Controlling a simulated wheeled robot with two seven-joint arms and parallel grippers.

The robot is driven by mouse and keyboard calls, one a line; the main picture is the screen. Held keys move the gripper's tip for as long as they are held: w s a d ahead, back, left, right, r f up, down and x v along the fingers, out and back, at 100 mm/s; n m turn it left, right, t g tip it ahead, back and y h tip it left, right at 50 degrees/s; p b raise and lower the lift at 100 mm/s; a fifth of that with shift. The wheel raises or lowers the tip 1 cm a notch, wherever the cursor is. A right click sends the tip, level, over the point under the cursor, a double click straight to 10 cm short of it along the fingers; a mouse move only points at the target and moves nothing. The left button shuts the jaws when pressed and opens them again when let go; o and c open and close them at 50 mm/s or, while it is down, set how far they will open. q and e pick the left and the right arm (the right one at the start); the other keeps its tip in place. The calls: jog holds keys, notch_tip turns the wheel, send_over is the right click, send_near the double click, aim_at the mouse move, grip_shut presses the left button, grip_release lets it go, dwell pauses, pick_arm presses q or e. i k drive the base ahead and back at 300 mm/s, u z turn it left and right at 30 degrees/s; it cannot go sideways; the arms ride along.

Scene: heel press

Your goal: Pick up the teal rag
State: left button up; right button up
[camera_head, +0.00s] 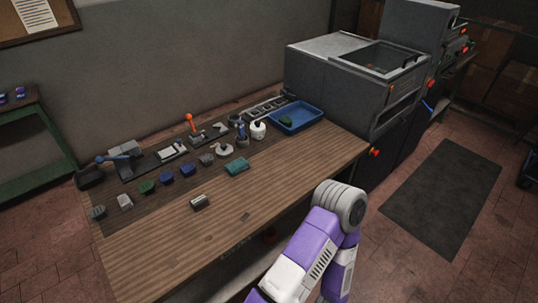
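The teal rag (237,166) lies as a small folded bundle on the wooden workbench (165,250), near the middle of its length, right of the row of small coloured pieces. Nothing touches it from above. A purple and white arm of mine rises from the bottom edge in front of the bench, its grey joint near the bench's front right corner. No fingers of either gripper show in the picture.
A blue tray (310,117) holding a dark green item (286,120) sits at the bench's back right. A white round container (258,130) stands behind the rag. A small metal block (199,202) lies in front. A large grey machine (345,75) stands beyond the right end.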

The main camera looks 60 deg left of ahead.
aim_at(238, 166)
jog(key=i, duration=2.05)
jog(key=u, duration=3.75)
